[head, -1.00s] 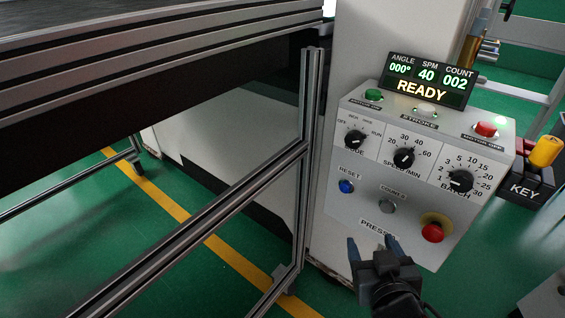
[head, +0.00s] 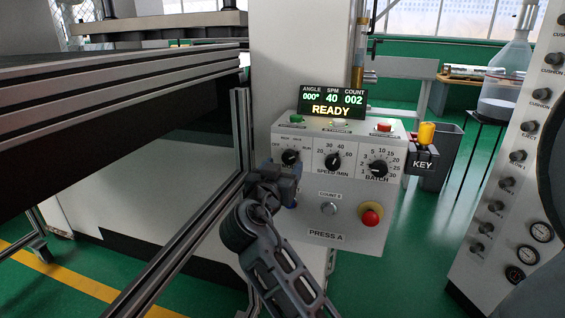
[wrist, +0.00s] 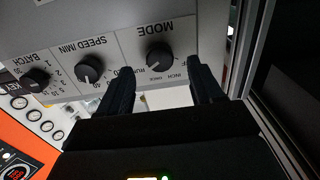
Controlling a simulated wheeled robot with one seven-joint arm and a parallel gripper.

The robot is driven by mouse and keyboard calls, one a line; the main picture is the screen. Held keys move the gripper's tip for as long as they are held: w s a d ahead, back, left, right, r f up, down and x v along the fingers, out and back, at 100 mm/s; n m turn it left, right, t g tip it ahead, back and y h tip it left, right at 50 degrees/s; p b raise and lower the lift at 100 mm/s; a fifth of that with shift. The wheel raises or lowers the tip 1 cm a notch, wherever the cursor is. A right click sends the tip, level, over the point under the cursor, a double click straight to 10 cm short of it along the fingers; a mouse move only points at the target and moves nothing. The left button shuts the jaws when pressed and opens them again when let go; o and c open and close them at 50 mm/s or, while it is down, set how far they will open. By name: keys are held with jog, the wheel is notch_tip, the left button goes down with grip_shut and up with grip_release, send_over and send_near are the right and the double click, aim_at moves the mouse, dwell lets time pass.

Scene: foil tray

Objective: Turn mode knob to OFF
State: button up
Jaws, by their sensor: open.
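The mode knob (head: 291,157) is a round black knob at the upper left of the press's control box (head: 340,190). In the wrist view the mode knob (wrist: 160,57) appears upside down, and its white mark seems to point toward the RUN side. OFF is at the opposite end of its scale. My gripper (head: 279,176) is just below the knob in the head view, hiding part of the panel's left side. In the wrist view my gripper (wrist: 160,76) is open and empty, its two dark fingers spread either side below the knob, apart from it.
The speed knob (head: 333,161) and batch knob (head: 377,168) sit to the right. A red stop button (head: 370,215) and grey counter button (head: 329,208) are lower. A lit display (head: 333,102) reads READY. A metal frame post (head: 240,140) stands close on the left.

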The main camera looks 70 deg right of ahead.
aim_at(288, 160)
jog(key=shift+w+d, duration=0.1)
jog(key=shift+d, duration=2.05)
jog(key=c, duration=1)
jog(key=shift+c, duration=0.2)
